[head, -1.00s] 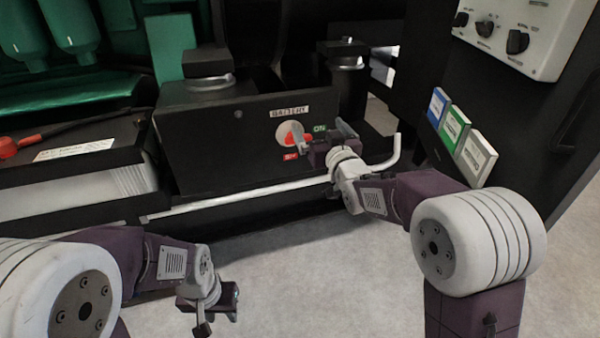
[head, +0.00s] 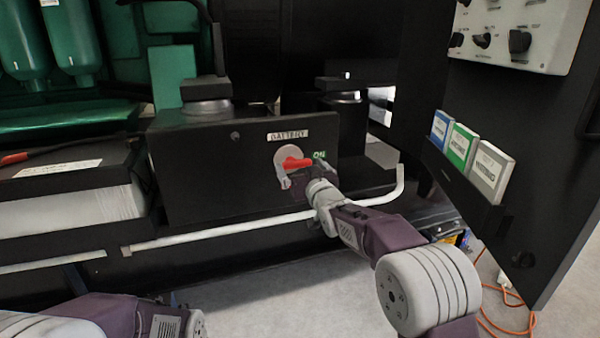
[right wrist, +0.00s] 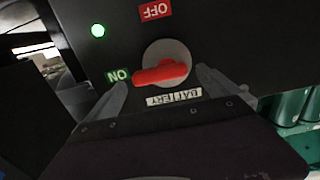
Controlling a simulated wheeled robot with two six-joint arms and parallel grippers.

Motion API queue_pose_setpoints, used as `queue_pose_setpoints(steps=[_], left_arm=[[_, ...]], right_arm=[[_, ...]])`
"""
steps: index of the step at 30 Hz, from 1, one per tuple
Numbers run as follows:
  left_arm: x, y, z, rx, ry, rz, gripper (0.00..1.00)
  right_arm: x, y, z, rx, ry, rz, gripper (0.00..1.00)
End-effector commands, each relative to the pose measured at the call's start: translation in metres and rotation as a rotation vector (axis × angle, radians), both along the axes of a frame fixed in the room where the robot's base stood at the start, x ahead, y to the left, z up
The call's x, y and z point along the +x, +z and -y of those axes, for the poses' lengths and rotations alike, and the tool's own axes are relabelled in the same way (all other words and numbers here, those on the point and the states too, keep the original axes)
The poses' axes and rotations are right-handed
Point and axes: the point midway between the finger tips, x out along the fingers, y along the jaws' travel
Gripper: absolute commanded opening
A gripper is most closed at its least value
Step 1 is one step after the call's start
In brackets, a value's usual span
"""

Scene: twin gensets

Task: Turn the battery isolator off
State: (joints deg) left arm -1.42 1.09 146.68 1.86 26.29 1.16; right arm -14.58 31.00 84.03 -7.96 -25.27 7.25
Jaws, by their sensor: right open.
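The battery isolator is a round pale knob with a red handle (head: 295,163) on the front of a black box (head: 210,175), under a BATTERY label (head: 288,134). The red handle (right wrist: 161,73) lies across the knob and points to the green ON label (right wrist: 117,76). The red OFF label (right wrist: 155,10) shows in the right wrist view; in the head view it is hidden. My right gripper (head: 305,180) is open in front of the isolator. In the wrist view its fingers (right wrist: 163,78) stand either side of the knob; contact cannot be told. My left gripper is below the picture.
A pale rail (head: 235,229) runs below the box. A dark panel with a white control box (head: 510,35) and several booklets (head: 465,150) stands at the right. A battery (head: 65,190) is at the left. An orange cable (head: 505,328) lies on the floor.

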Motion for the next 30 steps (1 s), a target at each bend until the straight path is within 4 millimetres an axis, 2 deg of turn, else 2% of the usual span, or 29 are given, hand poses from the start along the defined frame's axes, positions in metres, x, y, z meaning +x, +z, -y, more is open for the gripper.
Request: queue_pose_setpoints(steps=[4,11,14,18,30], left_arm=[[0.0,-0.003,0.0,0.0,0.0,0.0,0.36],[0.0,-0.003,0.0,0.0,0.0,0.0,0.36],[0.0,-0.003,0.0,0.0,0.0,0.0,0.36],[0.0,-0.003,0.0,0.0,0.0,0.0,0.36],[0.0,0.009,0.0,0.0,0.0,0.0,0.36]], right_arm=[[0.008,0.0,-0.003,0.0,0.0,0.0,1.0],[0.008,0.0,-0.003,0.0,0.0,-0.001,1.0],[0.008,0.0,-0.003,-0.001,0.0,-0.001,0.78],[0.008,0.0,-0.003,-0.001,0.0,0.0,0.39],[0.008,0.002,-0.002,0.085,0.0,-0.029,0.4]])
